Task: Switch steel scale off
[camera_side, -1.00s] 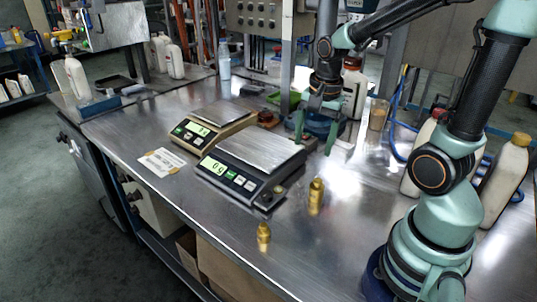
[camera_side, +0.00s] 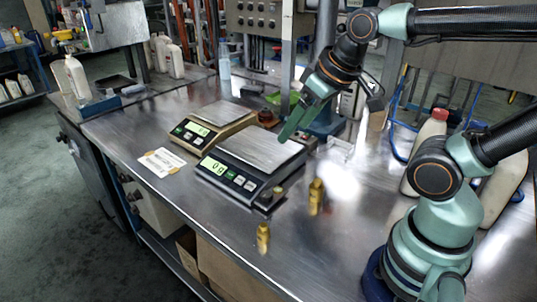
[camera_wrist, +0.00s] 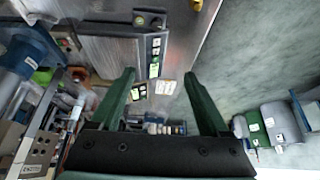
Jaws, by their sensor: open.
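The steel scale, with a dark body and broad steel pan (camera_side: 262,148), stands in the middle of the bench. Its lit green display (camera_side: 214,166) reads about 0 g, with several buttons beside it. In the wrist view, its button panel and lit display (camera_wrist: 154,70) lie between and beyond my fingers. My gripper (camera_side: 294,122) is tilted down to the left, over the pan's back right edge. In the wrist view my gripper (camera_wrist: 159,74) is open, with two green fingers wide apart and nothing between them. I cannot tell its exact height above the pan.
A tan scale (camera_side: 208,122) with a lit display stands behind left. A paper label (camera_side: 161,162) lies on the bench. Two brass weights (camera_side: 316,196) (camera_side: 263,238) stand at the front, and a small one sits at the scale's corner. White bottles (camera_side: 426,150) stand right.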

